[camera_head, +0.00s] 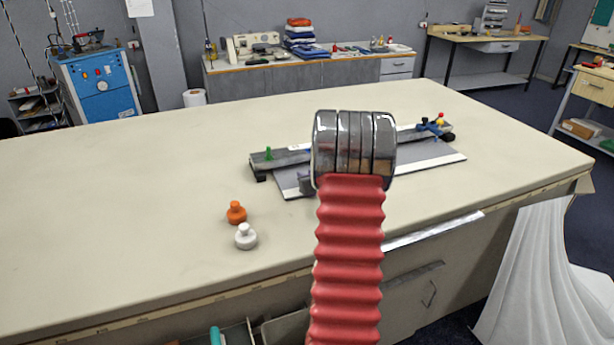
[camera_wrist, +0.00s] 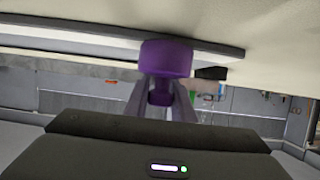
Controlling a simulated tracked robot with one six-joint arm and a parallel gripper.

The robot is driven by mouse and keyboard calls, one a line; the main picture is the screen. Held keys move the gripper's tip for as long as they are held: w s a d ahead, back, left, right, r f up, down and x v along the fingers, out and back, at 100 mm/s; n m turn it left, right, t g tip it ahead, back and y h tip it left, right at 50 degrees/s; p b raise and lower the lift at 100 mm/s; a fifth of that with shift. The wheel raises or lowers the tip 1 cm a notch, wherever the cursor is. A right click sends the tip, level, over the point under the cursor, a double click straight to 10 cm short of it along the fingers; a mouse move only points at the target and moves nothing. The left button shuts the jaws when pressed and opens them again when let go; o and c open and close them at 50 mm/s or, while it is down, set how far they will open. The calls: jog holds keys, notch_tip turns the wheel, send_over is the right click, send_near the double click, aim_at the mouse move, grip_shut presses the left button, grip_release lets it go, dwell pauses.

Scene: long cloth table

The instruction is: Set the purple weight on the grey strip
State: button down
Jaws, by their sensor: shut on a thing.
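My gripper (camera_wrist: 160,98) is shut on the narrow neck of the purple weight (camera_wrist: 166,58). The wrist view is upside down, so the weight's wide base faces the tabletop and it looks upright. A long grey strip (camera_wrist: 60,31) runs behind the weight there; I cannot tell whether they touch. In the head view, a long grey bar (camera_head: 287,157) and a grey board (camera_head: 290,183) with a white front edge lie on the table. My wrist and red arm hide their middle, and the purple weight and gripper fingers are hidden there.
An orange weight (camera_head: 236,212) and a white weight (camera_head: 245,236) stand to the left of my arm. A green piece (camera_head: 268,153) and a blue piece (camera_head: 428,129) sit on the bar. The pale table (camera_head: 130,200) is clear at left.

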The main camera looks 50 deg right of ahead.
jog(key=shift+r, duration=0.1)
jog(key=c, duration=1.5)
grip_release()
jog(key=shift+s+a+r, duration=0.25)
jog(key=shift+s, duration=0.3)
jog(key=v, duration=1)
jog(key=shift+s+a, duration=0.15)
jog(key=shift+s, duration=0.2)
jog(key=shift+r, duration=0.1)
